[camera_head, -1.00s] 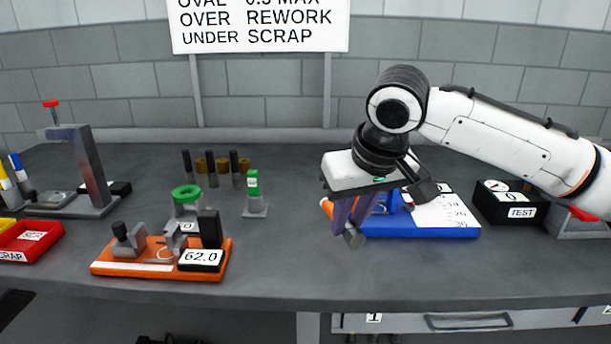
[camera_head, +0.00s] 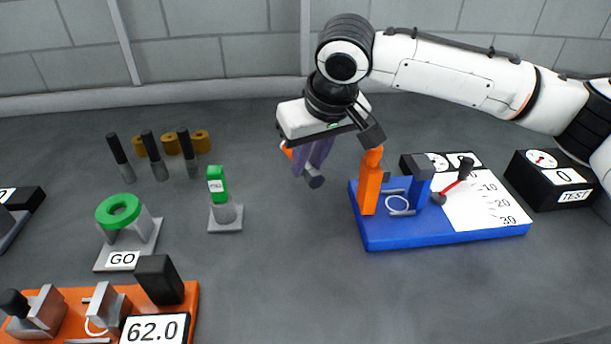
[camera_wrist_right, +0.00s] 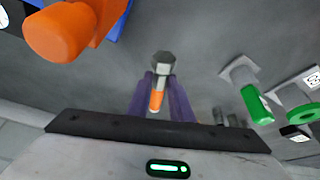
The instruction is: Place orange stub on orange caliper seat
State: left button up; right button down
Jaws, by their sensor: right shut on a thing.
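My right gripper (camera_head: 308,165) hangs above the bench, left of the blue fixture. It is shut on the orange stub, whose grey end (camera_head: 316,181) sticks out below the purple fingers. The right wrist view shows the stub's grey head and orange shank (camera_wrist_right: 156,98) between the fingers. The orange caliper (camera_head: 190,300) lies at the lower left of the head view, cut by the frame edge. It has grey jaw blocks, a black block and a 62.0 display (camera_head: 154,331). My left gripper is not in view.
The blue fixture (camera_head: 400,236) with an orange post (camera_head: 369,185) stands right of the gripper. A green-topped plug (camera_head: 217,187) and a green ring gauge (camera_head: 119,211) stand between gripper and caliper. Black pins (camera_head: 152,150) stand behind. The front middle bench is clear.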

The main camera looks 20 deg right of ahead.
notch_tip(320, 180, down, 4)
jog(key=shift+w+f, duration=0.1)
dwell(0.4)
jog(key=c, duration=2)
grip_release()
jog(key=shift+f, duration=0.15)
jog(key=o, duration=0.4)
